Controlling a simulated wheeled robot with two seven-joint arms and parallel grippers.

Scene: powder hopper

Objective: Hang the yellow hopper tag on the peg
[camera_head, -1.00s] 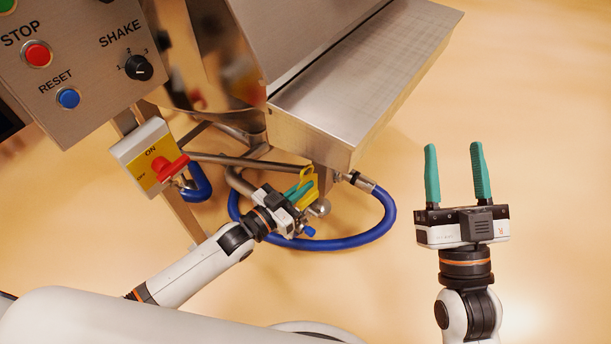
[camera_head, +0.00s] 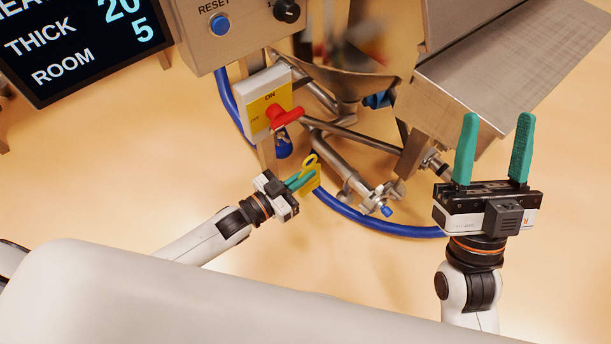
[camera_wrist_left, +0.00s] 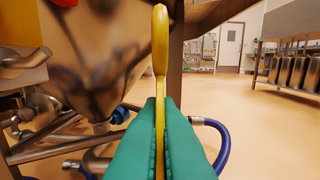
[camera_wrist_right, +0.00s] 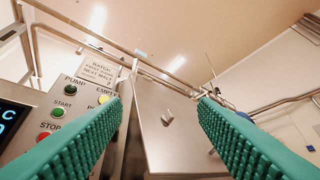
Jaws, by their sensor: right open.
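The yellow hopper tag (camera_head: 311,164) has a ring at its top and is held by my left gripper (camera_head: 303,181), below the red-handled switch. In the left wrist view the tag (camera_wrist_left: 160,45) stands edge-on, pinched between the two green fingers (camera_wrist_left: 160,125), with its ring end upward. My right gripper (camera_head: 494,150) is open and empty, fingers up, in front of the steel bin. The right wrist view shows its two fingers (camera_wrist_right: 160,125) wide apart with nothing between them. I cannot make out the peg with certainty in any view.
A switch box with a red handle (camera_head: 287,116) is just above my left gripper. A blue hose (camera_head: 375,224) and steel pipes (camera_head: 335,160) lie to its right. The steel bin (camera_head: 510,65) stands behind my right gripper. Open floor (camera_head: 120,170) lies to the left.

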